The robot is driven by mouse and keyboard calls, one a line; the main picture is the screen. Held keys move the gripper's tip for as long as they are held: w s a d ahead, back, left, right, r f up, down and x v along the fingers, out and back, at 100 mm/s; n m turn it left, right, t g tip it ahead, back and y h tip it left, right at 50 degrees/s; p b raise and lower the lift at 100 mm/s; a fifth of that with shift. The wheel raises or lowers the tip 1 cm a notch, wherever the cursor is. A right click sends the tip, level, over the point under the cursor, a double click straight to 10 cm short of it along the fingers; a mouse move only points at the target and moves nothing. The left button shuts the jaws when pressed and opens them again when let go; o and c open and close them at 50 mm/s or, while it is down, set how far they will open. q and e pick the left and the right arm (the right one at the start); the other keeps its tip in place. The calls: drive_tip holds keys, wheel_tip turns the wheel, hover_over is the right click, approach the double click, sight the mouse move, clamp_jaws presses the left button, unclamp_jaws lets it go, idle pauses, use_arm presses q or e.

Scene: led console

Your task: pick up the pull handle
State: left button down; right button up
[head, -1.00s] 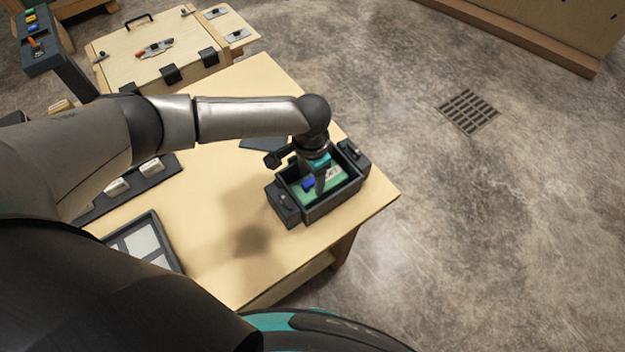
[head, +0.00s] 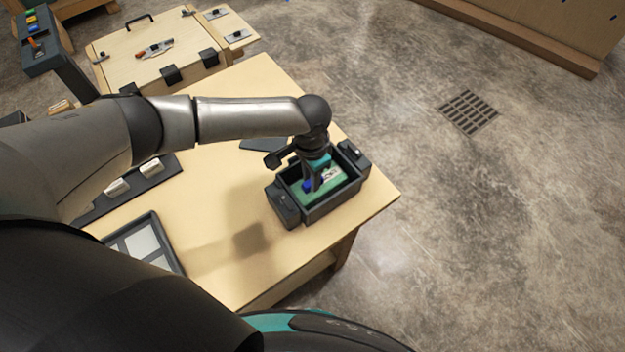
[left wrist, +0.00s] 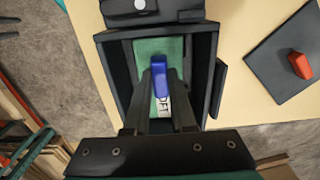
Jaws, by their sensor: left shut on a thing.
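The blue pull handle (head: 307,185) is inside a dark open box with a green floor, near the table's right corner in the head view. In the left wrist view the handle (left wrist: 159,76) is between the fingertips of my left gripper (left wrist: 160,88). My left gripper (head: 314,182) reaches down into the box (head: 333,203) and is shut on the handle. The fingers hide part of it, and I cannot tell whether it touches the box floor. My right gripper is not in view.
A white label with dark letters (head: 331,174) lies on the green floor by the fingers. The box walls stand close around my gripper. In the left wrist view a red piece (left wrist: 299,65) sits on a dark plate (left wrist: 272,62) beside the box. The table's front middle (head: 215,245) is clear.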

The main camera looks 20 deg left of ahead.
use_arm(q)
wheel_tip(320, 180, up, 20)
drive_tip(key=p, duration=0.2)
drive_tip(key=s+a+f+n+b, duration=0.3)
drive_tip(key=s+f+n+b, duration=0.2)
drive_tip(key=b, duration=1.2)
drive_tip(key=shift+a+f+n, duration=0.35)
drive_tip(key=shift+f+n, duration=0.95)
drive_tip(key=shift+f, duration=0.05)
